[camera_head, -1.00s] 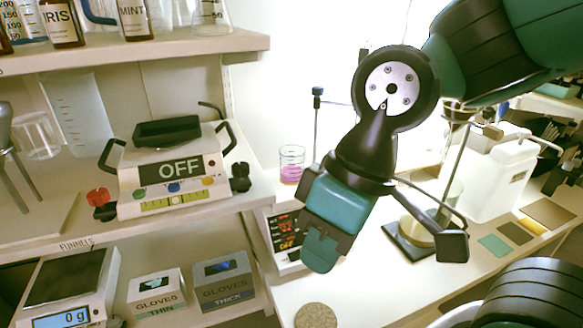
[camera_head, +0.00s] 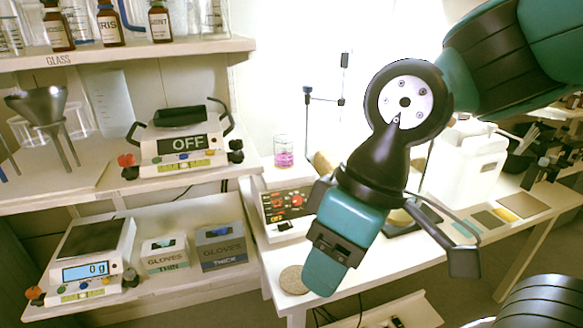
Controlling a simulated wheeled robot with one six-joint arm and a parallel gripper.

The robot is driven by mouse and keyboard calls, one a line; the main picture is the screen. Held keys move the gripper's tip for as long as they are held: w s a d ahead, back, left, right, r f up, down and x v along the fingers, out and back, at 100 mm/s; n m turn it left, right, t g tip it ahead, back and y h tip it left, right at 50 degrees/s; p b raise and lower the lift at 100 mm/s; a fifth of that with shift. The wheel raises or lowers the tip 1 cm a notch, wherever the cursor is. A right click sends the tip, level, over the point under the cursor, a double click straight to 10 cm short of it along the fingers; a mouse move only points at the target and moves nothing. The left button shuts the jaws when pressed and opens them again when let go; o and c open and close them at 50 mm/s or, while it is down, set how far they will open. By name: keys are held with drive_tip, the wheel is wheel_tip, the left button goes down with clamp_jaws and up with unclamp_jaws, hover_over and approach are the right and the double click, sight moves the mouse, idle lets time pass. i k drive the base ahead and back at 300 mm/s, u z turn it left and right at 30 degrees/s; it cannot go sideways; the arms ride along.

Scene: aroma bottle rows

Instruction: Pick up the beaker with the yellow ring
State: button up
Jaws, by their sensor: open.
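No beaker with a clearly visible yellow ring shows. Clear glass vessels stand on the left shelf (camera_head: 80,118), with no yellow ring visible. My gripper (camera_head: 395,264) is open and empty, pointing down in front of the bench, its fingers wide apart.
A box with red displays (camera_head: 288,207) and a round cork-like disc (camera_head: 293,280) are on the bench (camera_head: 400,255). A white canister (camera_head: 467,165) stands at right. Shelves at left hold an OFF device (camera_head: 185,150), glove boxes (camera_head: 220,246) and a scale (camera_head: 95,250).

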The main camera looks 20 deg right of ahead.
sight(284, 145)
drive_tip(key=u, duration=0.55)
drive_tip(key=i, duration=0.9)
drive_tip(key=z, duration=0.7)
